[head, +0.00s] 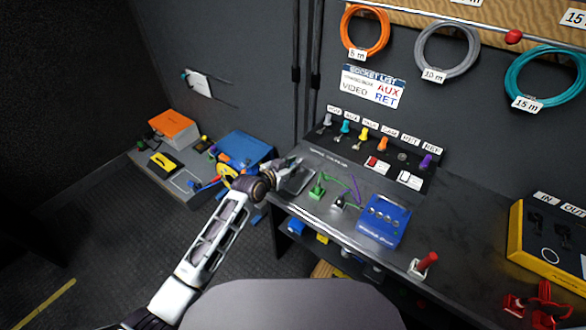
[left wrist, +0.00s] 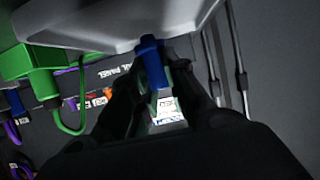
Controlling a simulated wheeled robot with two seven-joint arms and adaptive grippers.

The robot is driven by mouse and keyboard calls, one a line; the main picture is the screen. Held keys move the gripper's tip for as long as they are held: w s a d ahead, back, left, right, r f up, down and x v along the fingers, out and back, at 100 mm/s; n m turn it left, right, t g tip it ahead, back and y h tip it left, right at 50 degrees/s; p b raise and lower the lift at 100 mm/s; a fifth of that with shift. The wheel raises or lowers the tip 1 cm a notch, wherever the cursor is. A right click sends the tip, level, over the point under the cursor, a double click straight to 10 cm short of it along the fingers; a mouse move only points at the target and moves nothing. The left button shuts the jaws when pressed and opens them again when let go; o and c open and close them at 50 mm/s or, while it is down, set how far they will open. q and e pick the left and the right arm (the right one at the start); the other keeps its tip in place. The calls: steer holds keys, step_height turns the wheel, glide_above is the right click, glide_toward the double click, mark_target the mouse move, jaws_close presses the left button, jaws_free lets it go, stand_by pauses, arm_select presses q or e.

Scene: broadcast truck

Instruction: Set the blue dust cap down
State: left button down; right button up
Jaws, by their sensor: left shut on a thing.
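My left gripper (head: 286,168) reaches in over the left end of the dark bench. In the left wrist view its dark fingers (left wrist: 155,85) are shut on a small blue piece, the blue dust cap (left wrist: 152,60). The cap sits between the fingertips, close against a light grey body (left wrist: 120,22); I cannot tell whether they touch. In the head view the cap is hidden by the gripper, beside a grey object (head: 297,180) at the bench edge. My right gripper is not in view.
A green connector (head: 317,189) with a cable and a blue box (head: 384,220) stand right of the gripper. A panel of coloured connectors (head: 375,148) lines the back.

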arm_select(q)
steer(key=shift+f, duration=0.85)
steer(key=c, duration=1.8)
jaws_free()
steer(key=shift+o, duration=1.9)
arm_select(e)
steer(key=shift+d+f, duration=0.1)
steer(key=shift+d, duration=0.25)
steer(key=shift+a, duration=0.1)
